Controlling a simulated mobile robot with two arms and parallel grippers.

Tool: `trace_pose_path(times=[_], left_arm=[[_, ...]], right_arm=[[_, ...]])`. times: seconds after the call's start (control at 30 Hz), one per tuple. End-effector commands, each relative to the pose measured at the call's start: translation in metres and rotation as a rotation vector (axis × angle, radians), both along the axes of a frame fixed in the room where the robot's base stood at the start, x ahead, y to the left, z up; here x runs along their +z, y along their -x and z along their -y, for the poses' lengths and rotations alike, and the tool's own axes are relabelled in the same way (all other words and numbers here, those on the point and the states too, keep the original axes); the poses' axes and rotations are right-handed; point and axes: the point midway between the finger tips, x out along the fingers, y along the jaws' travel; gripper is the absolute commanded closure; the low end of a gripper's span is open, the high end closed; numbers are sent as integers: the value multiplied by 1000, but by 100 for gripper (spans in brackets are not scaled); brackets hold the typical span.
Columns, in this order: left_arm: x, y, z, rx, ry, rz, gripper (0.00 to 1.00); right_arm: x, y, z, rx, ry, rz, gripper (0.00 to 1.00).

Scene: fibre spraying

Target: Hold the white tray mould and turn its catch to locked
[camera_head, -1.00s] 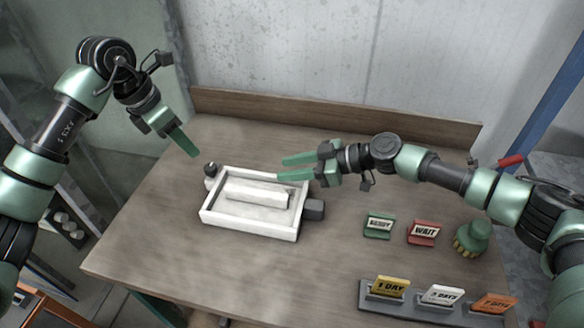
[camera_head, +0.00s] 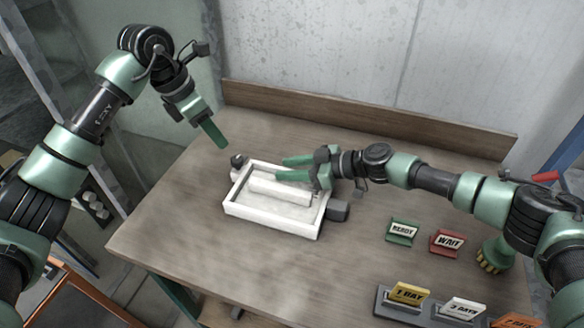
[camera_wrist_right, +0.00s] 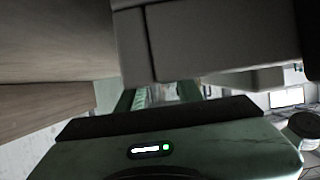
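The white tray mould (camera_head: 270,224) lies on the bench, with a long white raised block inside it. A dark round knob (camera_head: 237,160) sits at its back left corner and a dark grey block (camera_head: 338,210) on its right side; I cannot tell which is the catch or how it is set. My right gripper (camera_head: 281,168) is open, its green fingers pointing left over the mould's back right part; contact is unclear. My left gripper (camera_head: 222,143) hangs above and behind the knob, apart from it; only one finger shows clearly. A large grey shape fills the upper right wrist view.
Green READY (camera_head: 402,230) and red WAIT (camera_head: 447,242) signs stand to the right, near a green brush-like object (camera_head: 494,255). A rack (camera_head: 388,304) of day labels is at the front right. A low board (camera_head: 360,118) edges the back. The bench left of the mould is clear.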

Motion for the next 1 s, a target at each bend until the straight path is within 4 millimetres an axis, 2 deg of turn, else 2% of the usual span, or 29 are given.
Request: trace_pose_path(times=[0.03,0.1,0.13,1.0], left_arm=[[0,0,0,0,0,0,64],[0,0,0,0,0,0,64],[0,0,0,0,0,0,64],[0,0,0,0,0,0,64]], right_arm=[[0,0,0,0,0,0,78],[0,0,0,0,0,0,97],[0,0,0,0,0,0,100],[1,0,1,-1,0,0,100]])
